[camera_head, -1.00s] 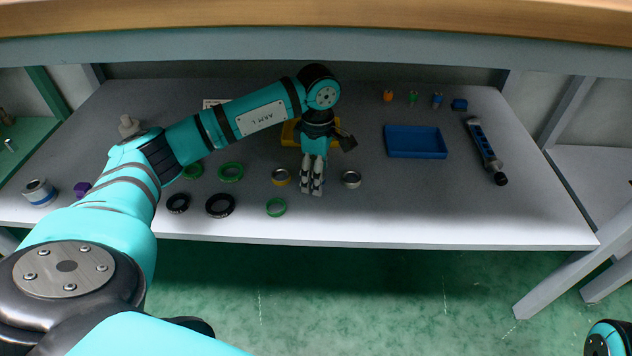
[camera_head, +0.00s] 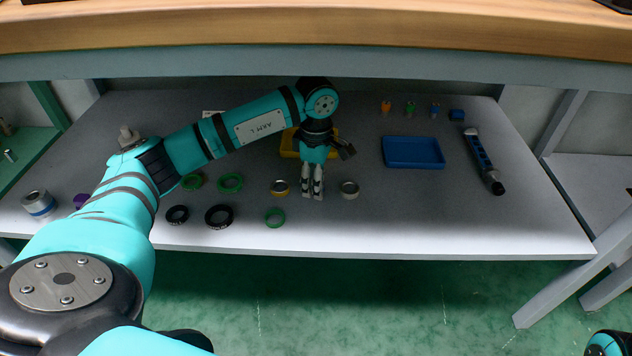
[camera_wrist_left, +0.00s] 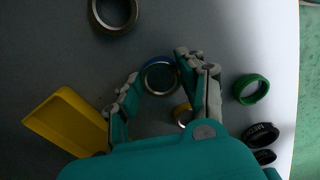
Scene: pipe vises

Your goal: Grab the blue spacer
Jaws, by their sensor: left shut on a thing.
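The blue spacer (camera_wrist_left: 146,66) is a ring with a blue outer edge and a bright metal inner rim. In the left wrist view it lies between the two fingers of my left gripper (camera_wrist_left: 158,66), which are shut on it. In the head view my left gripper (camera_head: 312,192) points down at the middle of the grey table, and the spacer cannot be made out there. My right gripper is outside both views.
A silver ring (camera_head: 349,182) and a yellow ring (camera_head: 279,194) flank my left gripper. Green rings and black rings (camera_head: 219,226) lie to the left. A yellow tray (camera_head: 289,152) is behind the gripper; a blue tray (camera_head: 414,165) stands right. The front right of the table is clear.

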